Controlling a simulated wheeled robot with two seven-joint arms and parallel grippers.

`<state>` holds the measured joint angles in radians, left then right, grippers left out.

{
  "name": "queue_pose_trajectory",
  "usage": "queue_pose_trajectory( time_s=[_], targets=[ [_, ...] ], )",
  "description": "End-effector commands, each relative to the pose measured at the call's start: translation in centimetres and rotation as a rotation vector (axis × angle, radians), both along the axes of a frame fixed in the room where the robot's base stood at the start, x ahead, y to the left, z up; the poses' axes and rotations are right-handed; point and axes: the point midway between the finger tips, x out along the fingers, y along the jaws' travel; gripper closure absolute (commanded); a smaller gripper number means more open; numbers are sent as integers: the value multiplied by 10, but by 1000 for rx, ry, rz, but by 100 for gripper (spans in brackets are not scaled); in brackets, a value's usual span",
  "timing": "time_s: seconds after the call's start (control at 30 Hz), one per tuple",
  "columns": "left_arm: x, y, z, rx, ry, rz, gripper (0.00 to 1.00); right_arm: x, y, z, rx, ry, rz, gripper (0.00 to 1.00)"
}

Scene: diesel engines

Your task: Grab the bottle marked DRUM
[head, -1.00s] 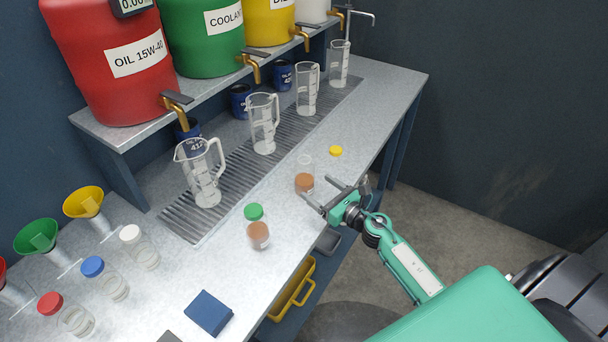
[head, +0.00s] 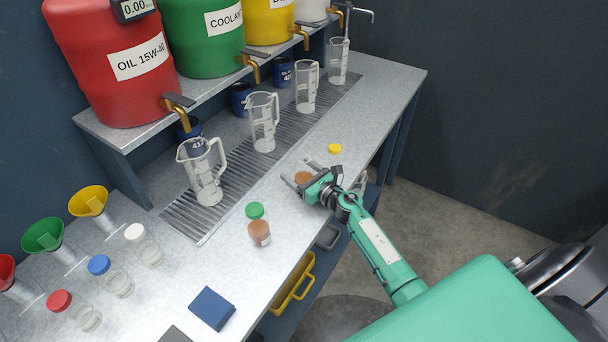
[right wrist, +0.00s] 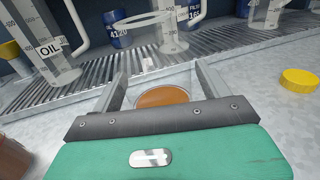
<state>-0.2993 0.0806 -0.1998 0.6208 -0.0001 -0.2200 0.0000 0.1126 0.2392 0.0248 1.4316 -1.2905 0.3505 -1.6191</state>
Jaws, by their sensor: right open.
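No label reading DRUM can be read in either view. My right gripper (head: 302,172) is open over the bench, its fingers at either side of an uncapped clear bottle with brown contents (head: 302,177). In the right wrist view the bottle's brown contents (right wrist: 163,97) show between the two fingers (right wrist: 160,85), partly hidden by the gripper body; I cannot tell whether the fingers touch it. A green-capped bottle with brown contents (head: 259,232) stands to the left of it. Bottles with red (head: 86,318), blue (head: 117,283) and white (head: 148,250) caps stand at the left. My left gripper is not in view.
A loose-looking yellow cap (head: 335,148) lies beyond the gripper. Measuring jugs (head: 207,180) stand on the drain grate (head: 190,219) behind. A dark blue block (head: 212,309) lies near the front edge. Funnels (head: 45,237) stand at left, drums (head: 112,65) on the shelf.

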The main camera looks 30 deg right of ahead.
Motion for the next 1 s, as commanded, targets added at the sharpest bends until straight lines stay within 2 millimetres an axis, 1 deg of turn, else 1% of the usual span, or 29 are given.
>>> queue_pose_trajectory(
  time_s=[0.1,0.17,0.3,0.37,0.4,0.77,1.0],
  targets=[
    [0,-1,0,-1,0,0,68,0,0,0,0,0,0,22],
    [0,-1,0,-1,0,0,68,0,0,0,0,0,0,34],
    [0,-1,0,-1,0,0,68,0,0,0,0,0,0,61],
    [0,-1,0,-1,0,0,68,0,0,0,0,0,0,73],
    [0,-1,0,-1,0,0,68,0,0,0,0,-1,0,75],
    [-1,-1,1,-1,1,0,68,0,-1,3,-2,-2,0,75],
    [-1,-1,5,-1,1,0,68,0,-1,15,-2,-1,0,75]
  ],
)
